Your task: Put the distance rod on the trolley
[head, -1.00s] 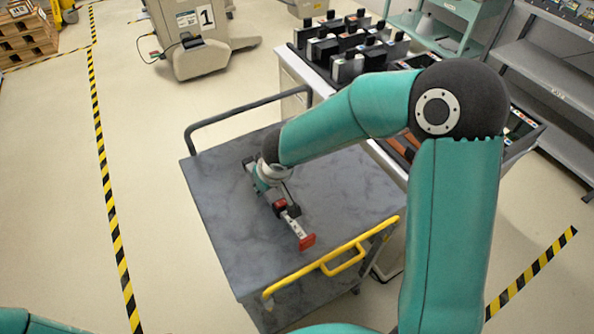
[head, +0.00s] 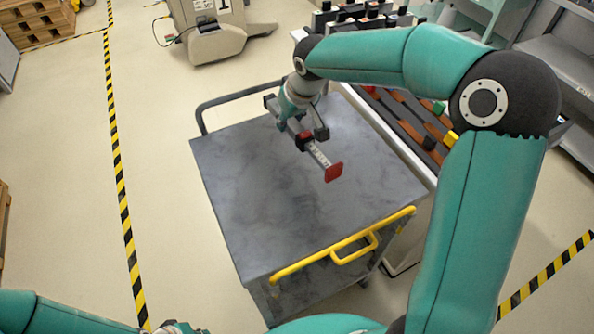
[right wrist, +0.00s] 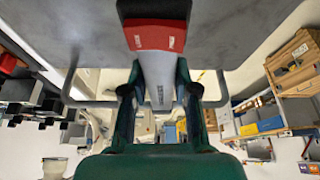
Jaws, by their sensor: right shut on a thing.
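The distance rod (head: 318,155) is a slim grey bar with markings, a red block at its near end and dark parts along it. My right gripper (head: 303,128) is shut on it and holds it over the far part of the trolley (head: 270,210), tilted down toward the near right. The rod looks raised off the grey top. In the right wrist view the rod (right wrist: 157,78) runs between the fingers of the gripper (right wrist: 160,95), with its red end toward the trolley top (right wrist: 60,25). Only part of my left arm shows at the bottom left; its fingers are out of frame.
The trolley's top is bare, with a yellow handle (head: 345,248) at the near side and a grey rail (head: 235,98) at the far side. Striped floor tape (head: 120,180) runs along the left.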

